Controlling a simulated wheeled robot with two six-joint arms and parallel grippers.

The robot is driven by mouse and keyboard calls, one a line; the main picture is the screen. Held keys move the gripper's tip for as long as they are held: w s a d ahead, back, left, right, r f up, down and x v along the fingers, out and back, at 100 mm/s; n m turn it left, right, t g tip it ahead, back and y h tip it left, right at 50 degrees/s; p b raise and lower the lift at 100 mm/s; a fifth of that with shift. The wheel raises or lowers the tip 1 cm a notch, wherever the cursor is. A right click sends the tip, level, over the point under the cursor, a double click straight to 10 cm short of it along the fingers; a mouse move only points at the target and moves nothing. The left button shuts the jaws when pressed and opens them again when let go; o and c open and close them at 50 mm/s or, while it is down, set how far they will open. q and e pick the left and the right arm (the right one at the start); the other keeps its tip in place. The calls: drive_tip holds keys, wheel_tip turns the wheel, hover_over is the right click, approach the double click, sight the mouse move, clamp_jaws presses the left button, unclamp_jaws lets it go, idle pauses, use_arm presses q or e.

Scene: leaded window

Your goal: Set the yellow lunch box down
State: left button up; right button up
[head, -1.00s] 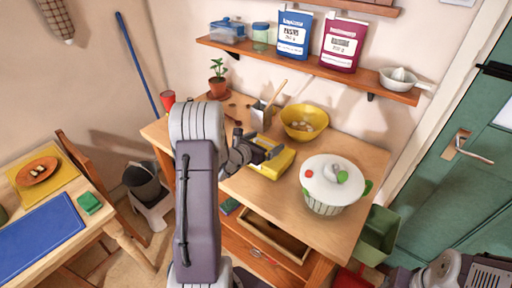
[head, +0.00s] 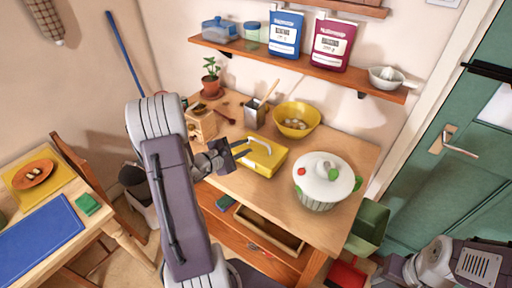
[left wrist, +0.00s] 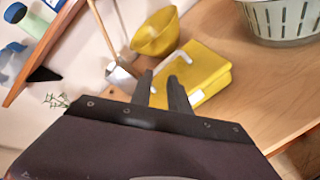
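The yellow lunch box (head: 265,158) rests flat on the wooden worktop, between the yellow bowl and the white-lidded pot. It also shows in the left wrist view (left wrist: 205,72), beyond my fingertips. My left gripper (head: 244,154) is just left of the box, with its fingers apart and nothing held between them. In the left wrist view the two dark fingers (left wrist: 160,84) point toward the box's near side; I cannot tell whether one touches it. My right gripper is not in view; only part of my right arm shows at the lower right.
The worktop (head: 345,150) also bears a yellow bowl (head: 305,115), a white-lidded pot (head: 322,190), a grey utensil holder (head: 254,117) and a wooden block (head: 200,125). An open drawer (head: 268,232) sticks out below. A shelf (head: 300,66) runs above.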

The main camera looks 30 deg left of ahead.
sight(259, 141)
use_arm(q)
drive_tip(key=w+m+p, duration=0.1)
drive_tip(key=m, duration=0.1)
drive_tip(key=w+f+m+p, duration=0.1)
drive_tip(key=m, duration=0.2)
drive_tip(key=w+m+h, duration=0.1)
drive_tip(key=m, duration=0.1)
drive_tip(key=shift+w+d+f+m+p, duration=0.2)
drive_tip(key=shift+w+f+m+p, duration=0.05)
drive_tip(key=shift+f+m+p, duration=0.15)
drive_tip(key=shift+w+d+r+p, duration=0.1)
drive_tip(key=shift+w+p, duration=0.2)
drive_tip(key=shift+p, duration=0.05)
drive_tip(key=p+x, duration=0.1)
drive_tip(key=x, duration=0.3)
drive_tip(key=shift+w, duration=0.25)
drive_tip(key=shift+s, duration=0.1)
clamp_jaws()
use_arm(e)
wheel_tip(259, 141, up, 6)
